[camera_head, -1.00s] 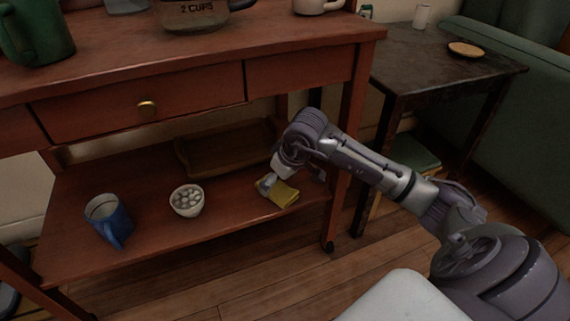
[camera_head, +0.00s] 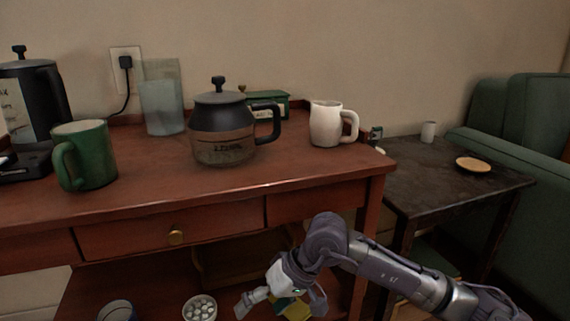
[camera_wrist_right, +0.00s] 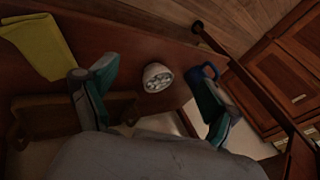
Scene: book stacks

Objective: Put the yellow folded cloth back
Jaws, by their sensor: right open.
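The yellow folded cloth (camera_head: 293,308) lies on the lower shelf of the red-brown cart, partly hidden behind my right gripper in the head view. In the right wrist view the cloth (camera_wrist_right: 34,45) is at the upper left, outside the fingers and apart from them. My right gripper (camera_head: 281,304) is open and empty in front of the shelf, its fingers spread wide. In the wrist view nothing is held between its two fingers. My left gripper is not in view.
The white bowl (camera_head: 199,308) and blue mug (camera_head: 117,311) stand on the lower shelf, with a brown tray (camera_head: 232,262) behind. The cart top (camera_head: 300,172) above holds a coffee pot (camera_head: 222,135), green mug (camera_head: 88,156) and cream pitcher (camera_head: 326,124). A dark side table (camera_head: 432,187) stands right.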

